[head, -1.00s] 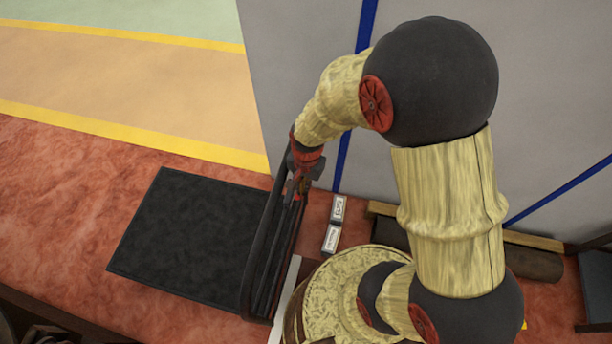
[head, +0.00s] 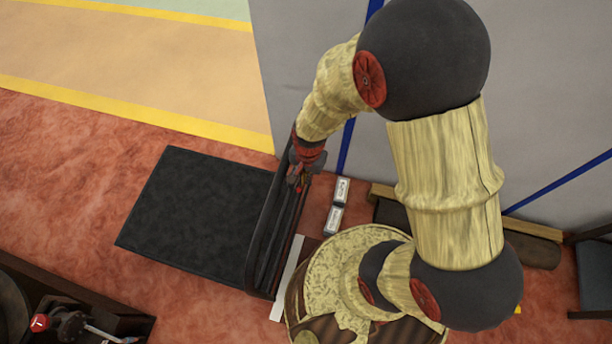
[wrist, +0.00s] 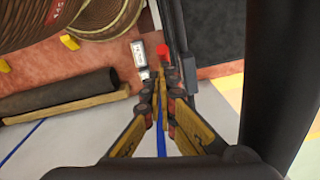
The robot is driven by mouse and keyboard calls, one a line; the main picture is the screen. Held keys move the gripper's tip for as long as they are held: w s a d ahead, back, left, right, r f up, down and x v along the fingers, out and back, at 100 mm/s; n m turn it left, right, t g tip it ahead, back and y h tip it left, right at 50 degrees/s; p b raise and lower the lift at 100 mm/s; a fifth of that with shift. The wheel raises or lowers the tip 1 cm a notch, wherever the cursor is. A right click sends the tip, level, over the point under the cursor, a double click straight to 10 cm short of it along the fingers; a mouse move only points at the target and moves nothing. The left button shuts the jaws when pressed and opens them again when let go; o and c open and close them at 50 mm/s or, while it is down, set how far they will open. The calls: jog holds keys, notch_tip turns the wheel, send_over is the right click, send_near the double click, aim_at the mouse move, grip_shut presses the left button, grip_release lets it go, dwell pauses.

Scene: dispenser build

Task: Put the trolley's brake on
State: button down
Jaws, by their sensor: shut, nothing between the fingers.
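The trolley has a flat dark deck (head: 195,215) and a black tubular handle (head: 262,235) at its right end. In the wrist view the dark deck (wrist: 212,30) is at the top and a thick black tube (wrist: 270,80) runs down the right. My gripper (head: 299,184) is at the far end of the handle, and its fingers (wrist: 162,85) are shut and empty. A small red part (wrist: 162,50), possibly the brake pedal, shows just beyond the fingertips in the wrist view. Whether they touch it I cannot tell. Its lower part is hidden.
A dark roll (head: 520,246) lies by the grey wall (head: 550,100). A dark bench with a red-topped tool (head: 42,322) is at lower left. Open floor lies left of the deck.

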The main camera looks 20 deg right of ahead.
jog(key=shift+w+d+f, duration=0.3)
jog(key=shift+w+d, duration=0.15)
jog(key=shift+w, duration=0.15)
dwell(0.3)
notch_tip(320, 180, up, 11)
jog(key=s+p, duration=0.3)
jog(key=p, duration=0.2)
jog(key=shift+a+r, duration=0.15)
jog(key=shift+a, duration=0.15)
jog(key=shift+w, duration=0.1)
